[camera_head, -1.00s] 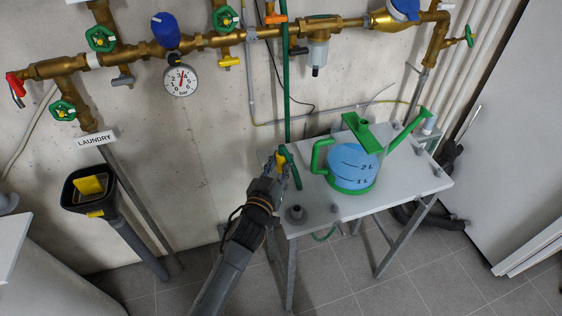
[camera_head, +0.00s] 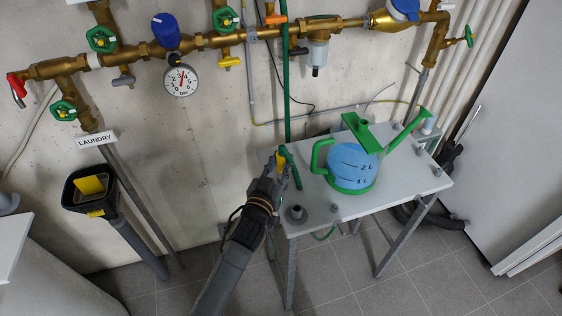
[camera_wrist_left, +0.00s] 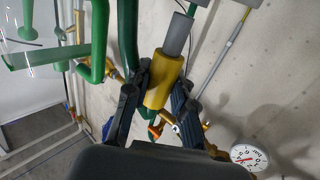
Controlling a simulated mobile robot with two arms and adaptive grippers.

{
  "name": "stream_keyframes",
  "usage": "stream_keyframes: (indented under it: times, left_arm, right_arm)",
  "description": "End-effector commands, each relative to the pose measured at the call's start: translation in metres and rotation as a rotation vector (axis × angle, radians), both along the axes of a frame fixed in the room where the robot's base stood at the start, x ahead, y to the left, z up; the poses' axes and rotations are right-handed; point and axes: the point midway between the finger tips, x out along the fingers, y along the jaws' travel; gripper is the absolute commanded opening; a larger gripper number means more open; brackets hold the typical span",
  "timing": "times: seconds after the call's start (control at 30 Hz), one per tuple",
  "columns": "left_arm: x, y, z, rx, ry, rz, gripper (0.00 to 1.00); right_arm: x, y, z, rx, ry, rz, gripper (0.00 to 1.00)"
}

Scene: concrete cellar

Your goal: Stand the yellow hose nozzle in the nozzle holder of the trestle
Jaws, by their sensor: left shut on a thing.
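My left gripper (camera_head: 275,170) is shut on the yellow hose nozzle (camera_head: 281,161) at the left end of the trestle (camera_head: 318,212). In the left wrist view the gripper (camera_wrist_left: 162,92) has a finger on each side of the nozzle's yellow body (camera_wrist_left: 164,80), and its grey end (camera_wrist_left: 178,36) points away from my palm. A green hose stands close beside it. A dark grey round socket (camera_head: 296,213), which looks like the nozzle holder, stands on the trestle's near left corner, apart from the nozzle. My right gripper is out of view.
A green and blue watering can (camera_head: 352,168) stands on the trestle, right of my gripper. Small grey pegs stand along the trestle's edges. Brass pipes with valves (camera_head: 200,41) and a pressure gauge (camera_head: 181,81) run along the wall.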

Motion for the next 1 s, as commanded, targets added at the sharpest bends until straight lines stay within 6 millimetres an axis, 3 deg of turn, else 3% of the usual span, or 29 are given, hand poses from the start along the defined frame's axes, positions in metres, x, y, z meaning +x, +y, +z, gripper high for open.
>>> stream_keyframes:
  times: [1.0]
  left_arm:
    - [0.0, 0.0, -0.013, -0.001, -0.001, 0.0, 0.0]
  right_arm:
    - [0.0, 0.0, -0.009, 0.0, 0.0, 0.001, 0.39]
